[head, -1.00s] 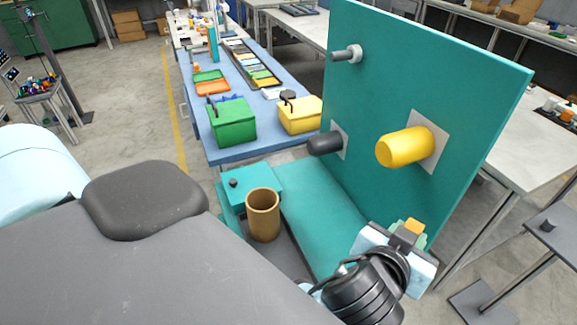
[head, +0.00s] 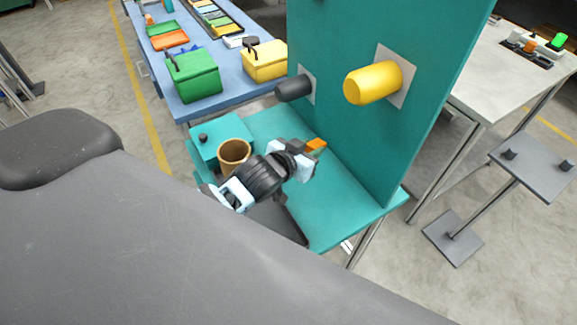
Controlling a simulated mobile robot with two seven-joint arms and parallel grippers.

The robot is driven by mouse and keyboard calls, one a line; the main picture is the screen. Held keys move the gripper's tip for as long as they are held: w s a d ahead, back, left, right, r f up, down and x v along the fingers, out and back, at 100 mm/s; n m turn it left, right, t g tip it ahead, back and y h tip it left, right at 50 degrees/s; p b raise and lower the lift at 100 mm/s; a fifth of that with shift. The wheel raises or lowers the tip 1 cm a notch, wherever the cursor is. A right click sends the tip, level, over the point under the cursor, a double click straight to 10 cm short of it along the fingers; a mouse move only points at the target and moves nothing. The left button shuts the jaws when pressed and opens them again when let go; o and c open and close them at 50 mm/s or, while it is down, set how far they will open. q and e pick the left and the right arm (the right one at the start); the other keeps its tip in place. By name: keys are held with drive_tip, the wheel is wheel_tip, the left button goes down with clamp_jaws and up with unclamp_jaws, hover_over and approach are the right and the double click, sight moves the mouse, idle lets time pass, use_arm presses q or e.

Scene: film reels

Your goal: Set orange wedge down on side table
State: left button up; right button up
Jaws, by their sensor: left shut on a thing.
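My left gripper (head: 308,150) is shut on the orange wedge (head: 316,144), a small orange block showing at its tip. They are in front of the yellow peg, over the teal bench shelf as seen in the head view; the height above it is hard to tell. The gripper hides part of the wedge. A small grey side table (head: 541,168) on a post stands at the right, apart from the gripper, with two dark knobs on its top. My right gripper is not in view.
A teal upright panel (head: 420,130) with a yellow peg (head: 372,83) and a dark peg (head: 293,87) rises from the teal shelf (head: 340,205). A brown cup (head: 234,152) stands beside my arm. A white table (head: 510,85) is behind the side table. Floor shows between shelf and side table.

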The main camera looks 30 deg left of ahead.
use_arm(q)
drive_tip(key=w+a, duration=0.2)
drive_tip(key=a, duration=0.3)
drive_tip(key=shift+s+f+b, duration=0.15)
drive_tip(key=shift+f+b, duration=0.15)
drive_tip(key=shift+f, duration=2.45)
drive_tip(key=shift+s+f+b, duration=0.15)
drive_tip(key=shift+f+b, duration=0.15)
drive_tip(key=shift+f, duration=2.4)
drive_tip(key=shift+d, duration=0.1)
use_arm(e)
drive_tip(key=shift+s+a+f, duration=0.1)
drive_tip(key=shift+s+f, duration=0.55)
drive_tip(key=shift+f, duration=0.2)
use_arm(q)
drive_tip(key=shift+f, duration=0.35)
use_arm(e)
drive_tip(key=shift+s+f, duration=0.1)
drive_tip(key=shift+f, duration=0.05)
